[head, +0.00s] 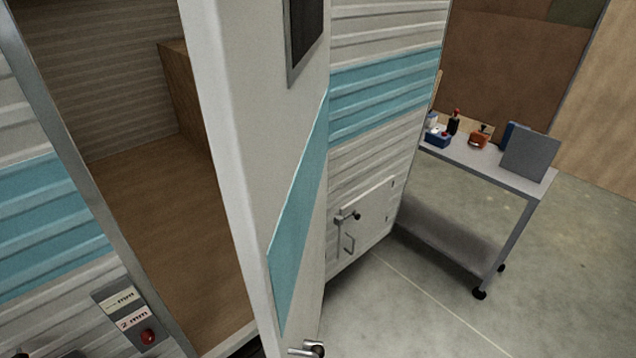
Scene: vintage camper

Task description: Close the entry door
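The entry door (232,150) of the camper stands open. It is white with a turquoise panel and a dark window near its top, and I see it nearly edge-on. Its lever handle (308,349) shows at the bottom edge of the view. The doorway (165,235) to the left of the door is uncovered and shows a brown wooden floor and a ribbed wall inside. My gripper is not in view.
The white and turquoise camper wall (385,95) runs behind the door, with a small hatch (362,220) low on it. A panel with a red button (148,336) is left of the doorway. A wheeled cart (520,182) with several items stands right. Concrete floor between is clear.

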